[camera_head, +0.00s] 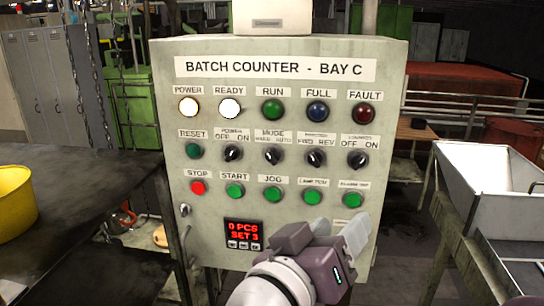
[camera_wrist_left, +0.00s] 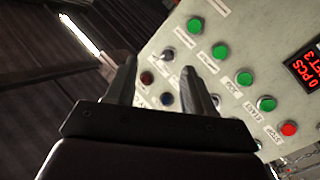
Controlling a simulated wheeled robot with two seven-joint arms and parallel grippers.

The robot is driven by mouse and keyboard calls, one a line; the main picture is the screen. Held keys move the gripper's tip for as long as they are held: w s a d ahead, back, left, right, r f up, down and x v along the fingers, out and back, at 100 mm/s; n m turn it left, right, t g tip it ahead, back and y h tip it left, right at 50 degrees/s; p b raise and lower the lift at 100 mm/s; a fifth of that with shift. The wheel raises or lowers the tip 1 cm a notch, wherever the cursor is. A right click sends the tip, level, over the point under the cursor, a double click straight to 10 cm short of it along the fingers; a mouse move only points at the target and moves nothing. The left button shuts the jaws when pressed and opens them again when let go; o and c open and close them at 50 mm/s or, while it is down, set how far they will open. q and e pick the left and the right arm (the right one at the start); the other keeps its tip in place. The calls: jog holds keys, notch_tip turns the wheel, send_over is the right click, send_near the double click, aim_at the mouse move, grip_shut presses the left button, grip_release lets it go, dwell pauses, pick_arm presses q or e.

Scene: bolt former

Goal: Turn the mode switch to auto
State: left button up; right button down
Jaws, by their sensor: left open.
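The mode switch (camera_head: 272,155) is a black rotary knob with a pale pointer mark, in the middle of the second row on the grey panel (camera_head: 200,245). Its label seems to read HAND and AUTO; the mark appears tilted, but its exact setting is too small to tell. My left gripper (camera_head: 344,226) is open and empty in front of the panel's lower right, below and right of the mode switch. In the left wrist view the gripper (camera_wrist_left: 159,58) has its fingers apart, with the end knob of the switch row (camera_wrist_left: 167,56) showing between them.
Other knobs, such as the feed switch (camera_head: 315,157), sit close beside it. Green buttons (camera_head: 273,194) line the row below, with a red stop button (camera_head: 198,188). A dark table (camera_head: 70,185) stands left and a metal tray (camera_head: 490,165) right.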

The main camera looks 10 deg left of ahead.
pick_arm(q)
jog(key=a+r+n+t+y, duration=0.3)
jog(key=a+n+y, duration=0.1)
jog(key=a, duration=0.2)
jog(key=n+y+p, duration=0.2)
jog(key=y+p, duration=0.2)
send_near(269, 156)
jog(key=w, duration=0.4)
jog(key=w+p, duration=0.1)
jog(key=w, duration=0.4)
jog(key=shift+d, duration=0.2)
jog(key=shift+s, duration=0.3)
jog(key=shift+c, duration=0.3)
grip_shut()
pick_arm(e)
jog(key=r, duration=0.5)
jog(key=shift+w+a+r, duration=0.1)
jog(key=shift+a+r, duration=0.05)
jog(key=shift+a, duration=0.15)
